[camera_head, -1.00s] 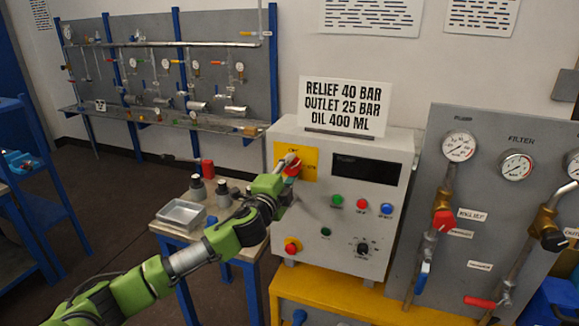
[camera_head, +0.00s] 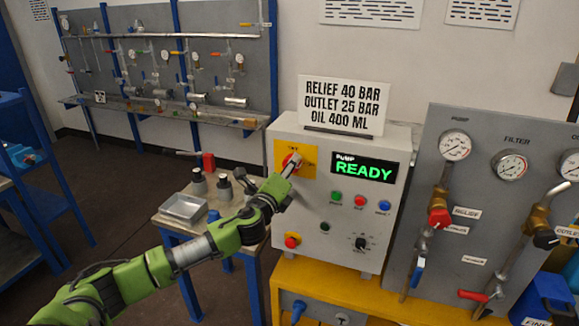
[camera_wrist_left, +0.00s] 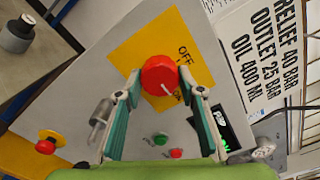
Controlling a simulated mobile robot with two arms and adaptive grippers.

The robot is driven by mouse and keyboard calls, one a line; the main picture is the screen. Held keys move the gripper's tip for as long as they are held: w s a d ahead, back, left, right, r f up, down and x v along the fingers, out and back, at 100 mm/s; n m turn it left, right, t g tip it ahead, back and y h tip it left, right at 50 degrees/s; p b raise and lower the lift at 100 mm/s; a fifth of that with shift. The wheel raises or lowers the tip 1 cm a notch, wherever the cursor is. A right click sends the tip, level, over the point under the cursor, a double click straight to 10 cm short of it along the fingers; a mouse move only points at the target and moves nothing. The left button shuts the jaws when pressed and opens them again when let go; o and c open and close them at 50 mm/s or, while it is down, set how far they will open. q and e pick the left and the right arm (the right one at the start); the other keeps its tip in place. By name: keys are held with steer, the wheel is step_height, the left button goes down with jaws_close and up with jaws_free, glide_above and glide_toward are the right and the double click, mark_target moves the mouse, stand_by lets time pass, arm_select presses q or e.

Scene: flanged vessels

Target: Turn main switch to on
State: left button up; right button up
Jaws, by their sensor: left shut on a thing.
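The main switch is a red rotary knob (camera_head: 291,161) on a yellow plate (camera_head: 311,157) at the upper left of the grey control box (camera_head: 317,228). In the left wrist view the red knob (camera_wrist_left: 160,75) has a white pointer line, with "OFF" printed beside it on the yellow plate (camera_wrist_left: 143,46). My left gripper (camera_wrist_left: 165,92) has its fingertips on both sides of the knob and is shut on it. In the head view my left gripper (camera_head: 289,168) partly covers the knob. The display (camera_head: 363,168) is lit and reads "PUMP READY" in green. My right gripper is not in view.
Green, red and blue buttons (camera_head: 360,202), a black dial (camera_head: 361,243) and a red stop button (camera_head: 292,240) are on the box. A gauge panel (camera_head: 480,200) stands at the right. A small table with a metal tray (camera_head: 184,208) stands at the left.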

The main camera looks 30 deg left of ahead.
arm_select(q)
steer(key=shift+f, duration=0.15)
stand_by(0.3)
steer(key=o, duration=1.1)
steer(key=v, duration=1.2)
